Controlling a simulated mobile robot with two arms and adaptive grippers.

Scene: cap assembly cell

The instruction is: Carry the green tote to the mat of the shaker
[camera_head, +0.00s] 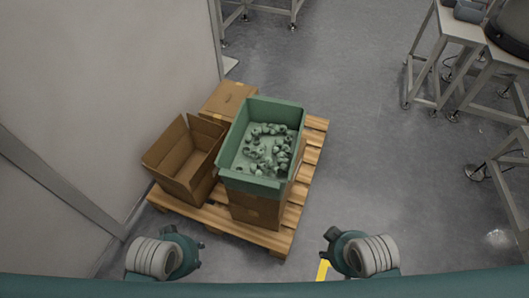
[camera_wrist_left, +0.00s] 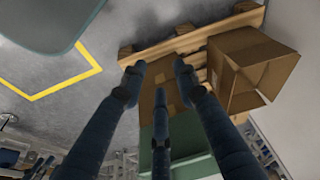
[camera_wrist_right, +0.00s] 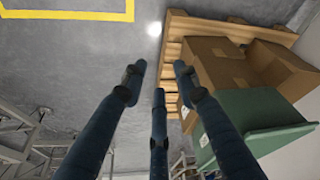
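The green tote (camera_head: 237,153) stands on top of a cardboard box on a wooden pallet, in the middle of the head view. It holds many small green caps. It also shows in the left wrist view (camera_wrist_left: 163,160) and the right wrist view (camera_wrist_right: 250,112). My left gripper (camera_wrist_left: 158,78) is open and empty, in front of the pallet on the left. My right gripper (camera_wrist_right: 156,78) is open and empty, in front of the pallet on the right. Neither touches the tote. In the head view only the wrists show, at the bottom edge. The shaker is not identifiable.
The wooden pallet (camera_head: 310,155) also carries an open empty cardboard box (camera_head: 176,160) and a closed box (camera_head: 226,97). A wall stands at the left. Yellow floor tape (camera_head: 323,270) shows in front. Metal-framed tables (camera_head: 437,62) stand at the right; the floor between is clear.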

